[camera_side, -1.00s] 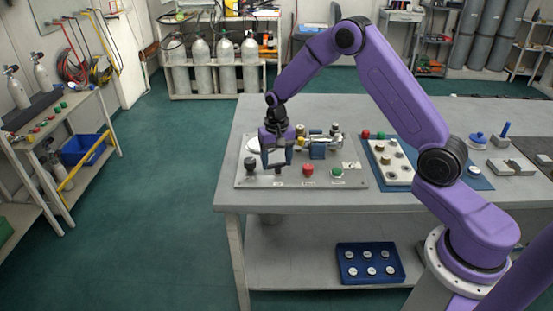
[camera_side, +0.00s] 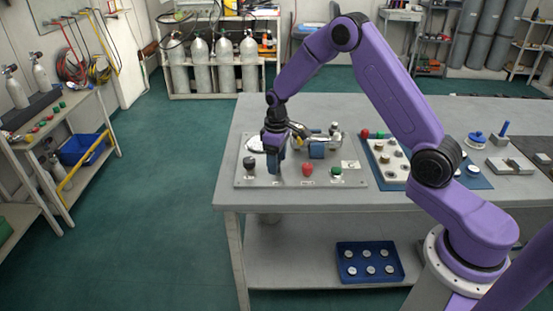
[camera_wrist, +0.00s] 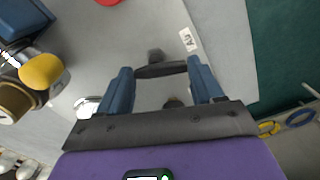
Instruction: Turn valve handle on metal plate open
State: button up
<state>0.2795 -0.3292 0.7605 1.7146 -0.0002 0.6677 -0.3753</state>
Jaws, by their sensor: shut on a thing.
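A dark bar-shaped valve handle (camera_wrist: 160,70) lies between the two blue fingers of my gripper (camera_wrist: 162,76) in the wrist view. The gripper is shut on it, with one finger at each end of the bar. A dark round stub shows just beyond the handle. In the side view my gripper (camera_side: 274,168) points down over the left part of the metal plate (camera_side: 350,183). There the fingers look nearly edge-on and hide the handle.
A red knob (camera_side: 307,169), a green knob (camera_side: 336,172) and a black knob (camera_side: 249,162) stand on the plate. The wrist view shows a yellow knob (camera_wrist: 42,70) at left and a label (camera_wrist: 187,38).

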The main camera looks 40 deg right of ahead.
jog(key=shift+n, duration=1.1)
jog(key=o, duration=1.1)
jog(key=shift+c, duration=0.2)
notch_tip(320, 180, up, 18)
jog(key=shift+f, duration=0.25)
